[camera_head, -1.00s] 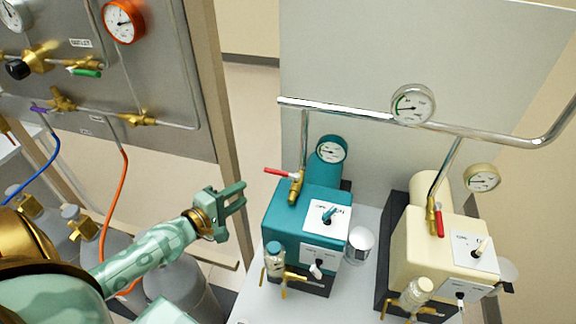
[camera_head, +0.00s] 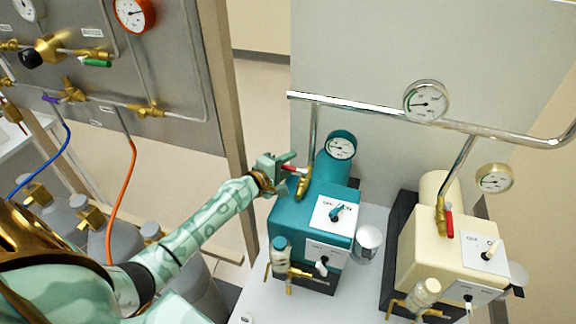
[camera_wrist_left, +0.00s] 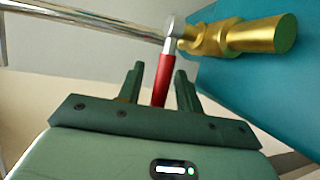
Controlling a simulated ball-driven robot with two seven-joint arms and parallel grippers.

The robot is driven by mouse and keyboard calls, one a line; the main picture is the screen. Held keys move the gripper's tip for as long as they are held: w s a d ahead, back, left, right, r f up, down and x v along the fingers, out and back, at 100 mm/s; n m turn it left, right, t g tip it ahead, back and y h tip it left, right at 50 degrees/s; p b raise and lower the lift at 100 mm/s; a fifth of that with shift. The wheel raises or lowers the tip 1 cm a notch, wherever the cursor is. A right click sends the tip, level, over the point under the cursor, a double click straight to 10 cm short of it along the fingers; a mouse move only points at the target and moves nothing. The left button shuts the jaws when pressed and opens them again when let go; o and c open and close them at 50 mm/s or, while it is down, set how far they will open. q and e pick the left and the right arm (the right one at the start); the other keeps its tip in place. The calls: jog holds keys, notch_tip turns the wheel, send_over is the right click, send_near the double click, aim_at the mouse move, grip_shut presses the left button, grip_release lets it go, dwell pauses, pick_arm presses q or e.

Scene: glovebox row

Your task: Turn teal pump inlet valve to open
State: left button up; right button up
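The teal pump (camera_head: 295,215) stands on the bench with a brass inlet valve (camera_head: 303,187) on its upper left. The valve's red lever (camera_head: 291,168) sticks out to the left, crosswise to the steel inlet pipe. My left gripper (camera_head: 286,165) is at this lever. In the left wrist view the red lever (camera_wrist_left: 162,80) lies between the two open fingers (camera_wrist_left: 158,85), with visible gaps on both sides. The brass valve body (camera_wrist_left: 235,38) is just beyond the fingertips. My right gripper is not in view.
The cream pump (camera_head: 425,240) stands to the right, its red lever (camera_head: 450,224) lying along its pipe. A steel manifold pipe (camera_head: 360,110) with a gauge (camera_head: 426,101) runs above both pumps. A gas panel (camera_head: 150,75) and grey cylinders (camera_head: 125,240) are on the left.

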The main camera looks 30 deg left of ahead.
pick_arm(q)
jog(key=c, duration=0.6)
grip_shut()
